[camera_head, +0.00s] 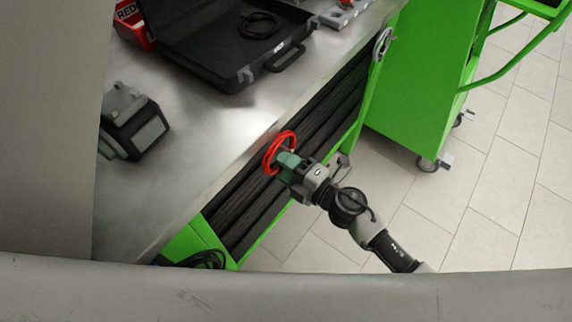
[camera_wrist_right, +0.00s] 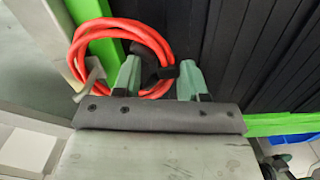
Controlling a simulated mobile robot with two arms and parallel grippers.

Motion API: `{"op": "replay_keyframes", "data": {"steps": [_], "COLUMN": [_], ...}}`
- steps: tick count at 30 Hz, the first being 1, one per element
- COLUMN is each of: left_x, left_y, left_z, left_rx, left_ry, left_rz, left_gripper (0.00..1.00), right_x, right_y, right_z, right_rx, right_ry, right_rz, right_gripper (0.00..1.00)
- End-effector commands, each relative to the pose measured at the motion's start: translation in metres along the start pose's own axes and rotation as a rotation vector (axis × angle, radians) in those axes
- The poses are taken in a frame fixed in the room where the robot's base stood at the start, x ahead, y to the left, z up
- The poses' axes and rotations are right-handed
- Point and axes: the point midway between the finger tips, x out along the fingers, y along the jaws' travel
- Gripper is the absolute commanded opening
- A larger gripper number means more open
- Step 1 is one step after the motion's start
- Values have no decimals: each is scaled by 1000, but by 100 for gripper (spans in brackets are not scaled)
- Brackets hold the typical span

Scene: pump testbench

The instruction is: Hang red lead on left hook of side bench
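The red lead (camera_head: 279,151) is a coiled loop beside the bench's long edge. My right gripper (camera_head: 287,160) is at this side of the coil. My left gripper is not in view.
The side bench (camera_head: 190,160) has a metal top and dark slatted side. On it are an open black case (camera_head: 215,45), a red box (camera_head: 130,18) and a grey-black device (camera_head: 135,122). Grey cable (camera_head: 382,43) and black cable (camera_head: 207,259) hang along the side. A green cart (camera_head: 425,80) stands right.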

Motion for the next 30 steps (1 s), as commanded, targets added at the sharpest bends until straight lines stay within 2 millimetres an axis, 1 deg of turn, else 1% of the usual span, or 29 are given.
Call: {"op": "replay_keyframes", "data": {"steps": [1, 2, 9, 11, 13, 17, 24, 27, 30], "left_x": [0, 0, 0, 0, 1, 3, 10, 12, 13], "left_y": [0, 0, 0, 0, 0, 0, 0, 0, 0], "left_z": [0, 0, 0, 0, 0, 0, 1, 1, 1], "left_rx": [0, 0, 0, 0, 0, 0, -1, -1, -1], "left_ry": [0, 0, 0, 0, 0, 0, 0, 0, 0], "left_rz": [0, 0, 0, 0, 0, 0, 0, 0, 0], "left_gripper": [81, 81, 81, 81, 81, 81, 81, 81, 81], "right_x": [0, 0, -1, -3, -9, -31, -79, -94, -104], "right_y": [0, 0, -1, -1, -2, -2, -3, -2, -2], "right_z": [0, 0, 0, 0, 1, 0, 0, 0, 0], "right_rx": [0, 0, 0, 0, 0, 1, 1, 3, 0], "right_ry": [0, 0, 0, -1, -2, -1, -1, 0, -1], "right_rz": [0, 0, -1, -2, -3, -4, -4, -2, -2], "right_gripper": [50, 52, 52, 52, 52, 52, 52, 52, 52]}}
